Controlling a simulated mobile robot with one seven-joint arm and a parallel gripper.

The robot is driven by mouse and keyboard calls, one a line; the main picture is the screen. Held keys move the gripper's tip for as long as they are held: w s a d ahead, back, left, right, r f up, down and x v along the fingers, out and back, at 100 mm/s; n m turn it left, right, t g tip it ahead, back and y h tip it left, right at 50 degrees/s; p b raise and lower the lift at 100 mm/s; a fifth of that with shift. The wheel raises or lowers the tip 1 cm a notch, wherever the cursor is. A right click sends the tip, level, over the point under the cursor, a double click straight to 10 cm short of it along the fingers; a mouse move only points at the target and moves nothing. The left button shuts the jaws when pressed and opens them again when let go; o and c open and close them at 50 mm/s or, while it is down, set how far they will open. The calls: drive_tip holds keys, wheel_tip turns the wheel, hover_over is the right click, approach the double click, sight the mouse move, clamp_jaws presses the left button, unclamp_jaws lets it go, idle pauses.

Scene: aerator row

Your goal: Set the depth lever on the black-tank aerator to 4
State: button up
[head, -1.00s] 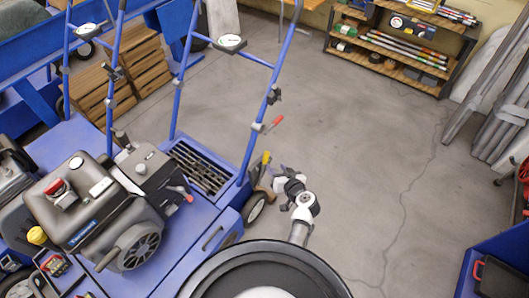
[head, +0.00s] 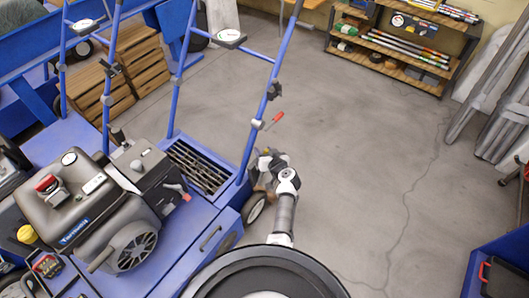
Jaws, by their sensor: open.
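The black-tank aerator (head: 205,222) is the blue machine at the left, with a black engine tank (head: 62,192) on top. My gripper (head: 262,163) is at its rear right corner, above the wheel (head: 255,208), small and partly hidden by my own wrist. It is open, with nothing seen between the fingers. The yellow-tipped lever at that corner is mostly hidden behind my gripper, so its setting and any contact cannot be told. A red-tipped lever (head: 276,118) sits higher on the blue handle, and another red-tipped lever (head: 178,188) is beside the engine.
Wooden crates (head: 135,75) stand behind the aerator. A shelf (head: 395,55) with tools is at the back right, and grey posts (head: 480,95) lean at the right. A blue bin (head: 490,265) is at the lower right. The floor (head: 370,150) between is clear.

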clamp_jaws()
drive_tip(key=shift+w+d+f+m+g+b, duration=0.3)
drive_tip(key=shift+w+d+f+b, duration=0.15)
drive_tip(key=shift+w+b, duration=0.15)
drive_tip(key=w+d+f+m+g+y+b, duration=0.2)
drive_tip(key=w+d+f+m+g+b, duration=0.1)
drive_tip(key=b, duration=0.7)
wheel_tip(320, 180, down, 3)
drive_tip(key=shift+w+d+f+m+g, duration=0.15)
drive_tip(key=shift+w+d+m+g, duration=0.2)
drive_tip(key=shift+w+g, duration=0.45)
drive_tip(key=shift+w, duration=0.15)
unclamp_jaws()
